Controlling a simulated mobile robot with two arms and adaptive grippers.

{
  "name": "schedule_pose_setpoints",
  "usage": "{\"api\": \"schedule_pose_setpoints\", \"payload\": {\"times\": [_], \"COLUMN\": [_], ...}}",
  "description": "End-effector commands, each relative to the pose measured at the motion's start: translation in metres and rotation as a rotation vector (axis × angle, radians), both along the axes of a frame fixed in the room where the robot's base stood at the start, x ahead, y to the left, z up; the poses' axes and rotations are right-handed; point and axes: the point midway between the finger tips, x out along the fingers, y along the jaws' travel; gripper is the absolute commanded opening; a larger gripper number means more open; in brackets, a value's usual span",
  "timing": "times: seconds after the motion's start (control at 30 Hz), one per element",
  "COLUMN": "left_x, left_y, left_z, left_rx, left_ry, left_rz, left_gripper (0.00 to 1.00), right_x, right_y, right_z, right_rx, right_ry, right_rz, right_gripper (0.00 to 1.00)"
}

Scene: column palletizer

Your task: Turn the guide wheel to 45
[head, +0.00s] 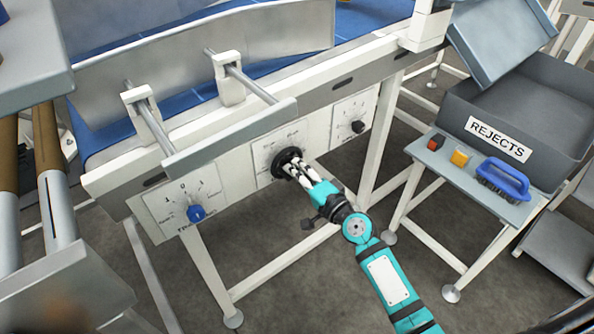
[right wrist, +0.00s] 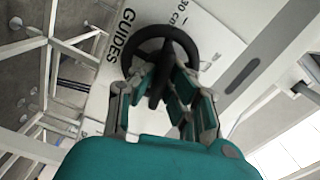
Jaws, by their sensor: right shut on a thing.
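The guide wheel (head: 284,162) is a black handwheel on a white dial plate (head: 266,150) on the conveyor's side frame. In the right wrist view the wheel (right wrist: 137,62) stands by the printed word "GUIDES". My right gripper (head: 295,171) is at the wheel, its fingers shut on it. In the right wrist view the gripper (right wrist: 158,92) has its fingers around the wheel's dark middle part. The fingers and the wheel cover part of the dial, and I cannot read the setting. My left gripper is not in view.
A blue knob (head: 196,213) sits on the left panel and a black knob (head: 357,127) on the right one. A grey rail (head: 230,138) juts out above the wheel. On the right, a small table (head: 440,165) holds a brush (head: 503,180) beside a REJECTS bin (head: 545,110).

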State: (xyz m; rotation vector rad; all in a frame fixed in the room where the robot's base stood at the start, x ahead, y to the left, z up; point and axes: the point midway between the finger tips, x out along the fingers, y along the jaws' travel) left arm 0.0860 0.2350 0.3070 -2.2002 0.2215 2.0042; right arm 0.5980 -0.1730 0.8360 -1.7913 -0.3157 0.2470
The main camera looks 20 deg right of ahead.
Motion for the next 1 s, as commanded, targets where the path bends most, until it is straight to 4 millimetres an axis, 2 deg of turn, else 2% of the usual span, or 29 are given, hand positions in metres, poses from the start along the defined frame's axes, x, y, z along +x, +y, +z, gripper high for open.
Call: {"api": "schedule_pose_setpoints", "payload": {"times": [0.23, 0.27, 0.4, 0.77, 0.87, 1.0], "left_x": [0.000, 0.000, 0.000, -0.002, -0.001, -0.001], "left_y": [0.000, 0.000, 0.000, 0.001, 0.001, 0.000], "left_z": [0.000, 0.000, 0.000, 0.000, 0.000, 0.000], "left_rx": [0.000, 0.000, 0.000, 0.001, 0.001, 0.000], "left_ry": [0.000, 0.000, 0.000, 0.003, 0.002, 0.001], "left_rz": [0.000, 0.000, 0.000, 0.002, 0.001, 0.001], "left_gripper": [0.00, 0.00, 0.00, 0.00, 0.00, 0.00], "right_x": [0.001, 0.001, 0.000, -0.006, -0.018, -0.047], "right_y": [-0.001, -0.001, 0.000, -0.003, -0.007, -0.018], "right_z": [0.001, 0.001, 0.001, -0.001, -0.002, -0.002], "right_rx": [0.000, 0.000, -0.001, -0.002, -0.005, -0.007], "right_ry": [-0.002, -0.002, -0.002, 0.001, 0.001, 0.002], "right_rz": [-0.002, -0.002, -0.002, -0.001, -0.002, 0.000], "right_gripper": [0.00, 0.15, 0.34, 0.34, 0.34, 0.34]}}
